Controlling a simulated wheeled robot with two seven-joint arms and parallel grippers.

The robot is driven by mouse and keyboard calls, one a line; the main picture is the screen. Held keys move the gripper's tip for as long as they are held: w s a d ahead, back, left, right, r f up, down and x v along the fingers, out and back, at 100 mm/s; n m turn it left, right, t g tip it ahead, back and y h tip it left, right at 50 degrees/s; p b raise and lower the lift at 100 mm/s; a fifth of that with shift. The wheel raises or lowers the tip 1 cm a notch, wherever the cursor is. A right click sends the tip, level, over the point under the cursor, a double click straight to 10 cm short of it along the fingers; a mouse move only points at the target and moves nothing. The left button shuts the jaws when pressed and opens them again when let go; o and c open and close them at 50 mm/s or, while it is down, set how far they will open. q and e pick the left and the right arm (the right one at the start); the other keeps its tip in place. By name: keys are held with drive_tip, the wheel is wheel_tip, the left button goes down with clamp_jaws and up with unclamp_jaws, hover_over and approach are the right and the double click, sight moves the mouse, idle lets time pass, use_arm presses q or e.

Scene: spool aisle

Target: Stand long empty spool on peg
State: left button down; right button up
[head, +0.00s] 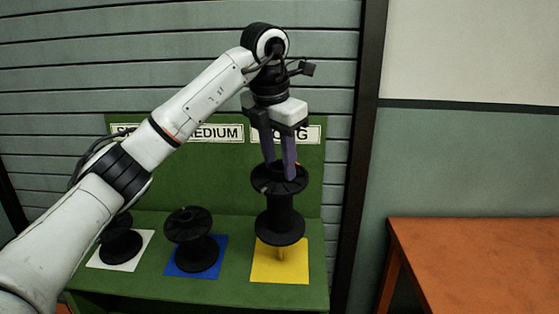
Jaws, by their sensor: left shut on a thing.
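My left gripper (280,165) points down and is shut on the top flange of the long empty black spool (279,213). The spool hangs upright over the yellow square (294,271). A short tan peg (282,254) shows just below the spool's lower flange, standing on the yellow square. I cannot tell whether the peg's top is inside the spool's bore. The long sign (309,134) behind is partly covered by my gripper. My right gripper is not in view.
A medium black spool (196,239) stands on a blue square (217,269). A small black spool (121,242) stands on a white square (141,255), partly behind my left arm. The green stand (228,290) has a back panel. An orange-brown table (477,254) is at right.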

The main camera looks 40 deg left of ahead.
sight(280, 182)
use_arm(q)
drive_tip(key=shift+s+b+x, duration=0.15)
drive_tip(key=shift+b+x, duration=0.4)
drive_tip(key=shift+x, duration=0.8)
drive_tip(key=shift+s+b+x, duration=0.15)
drive_tip(key=shift+b+x, duration=0.4)
drive_tip(key=shift+x, duration=0.85)
drive_tip(key=shift+p, duration=0.85)
wheel_tip(280, 182, down, 7)
drive_tip(key=b, duration=0.3)
drive_tip(key=shift+w+a, duration=0.35)
drive_tip(key=shift+w, duration=0.15)
idle(1.5)
drive_tip(key=c, duration=1.1)
unclamp_jaws()
drive_tip(key=v, duration=1)
drive_tip(key=shift+r, duration=0.15)
